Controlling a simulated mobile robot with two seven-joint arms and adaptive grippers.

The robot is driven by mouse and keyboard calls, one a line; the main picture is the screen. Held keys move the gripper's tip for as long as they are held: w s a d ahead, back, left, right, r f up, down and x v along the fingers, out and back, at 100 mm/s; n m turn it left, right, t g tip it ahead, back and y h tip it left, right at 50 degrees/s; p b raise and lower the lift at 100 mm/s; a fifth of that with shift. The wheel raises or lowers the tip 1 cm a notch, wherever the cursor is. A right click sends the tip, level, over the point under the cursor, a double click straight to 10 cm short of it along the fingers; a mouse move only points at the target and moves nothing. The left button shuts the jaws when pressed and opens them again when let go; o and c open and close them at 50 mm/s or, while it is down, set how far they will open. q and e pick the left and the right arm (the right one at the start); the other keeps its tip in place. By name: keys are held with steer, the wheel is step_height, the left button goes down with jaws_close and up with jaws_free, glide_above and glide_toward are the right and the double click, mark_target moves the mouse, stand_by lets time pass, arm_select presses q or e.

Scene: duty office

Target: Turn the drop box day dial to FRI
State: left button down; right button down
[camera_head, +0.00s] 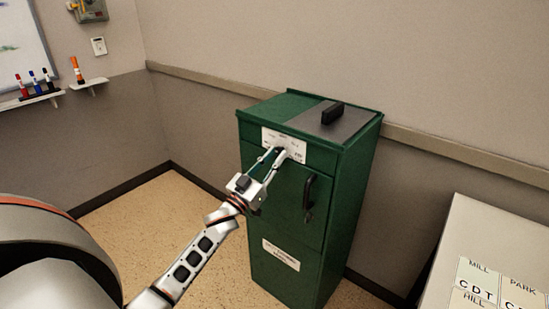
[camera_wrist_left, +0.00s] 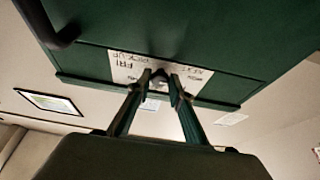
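The green drop box (camera_head: 262,190) stands against the wall, with a white dial label (camera_head: 299,150) on its upper front. The label also shows upside down in the left wrist view (camera_wrist_left: 127,69), with FRI, PICK UP and NEXT readable. My left gripper (camera_head: 278,154) reaches the label from the front. In the left wrist view its two fingertips (camera_wrist_left: 161,84) close in on the small day dial (camera_wrist_left: 158,79) from both sides. The fingers cover much of the dial, so the day it points to cannot be read. My right gripper is out of view.
The box has a black front handle (camera_head: 309,194) and a grey top lid with a black grip (camera_head: 332,113). A pale table (camera_head: 462,222) with lettered cards stands at the right. A marker shelf (camera_head: 30,98) is on the left wall. Floor left of the box is clear.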

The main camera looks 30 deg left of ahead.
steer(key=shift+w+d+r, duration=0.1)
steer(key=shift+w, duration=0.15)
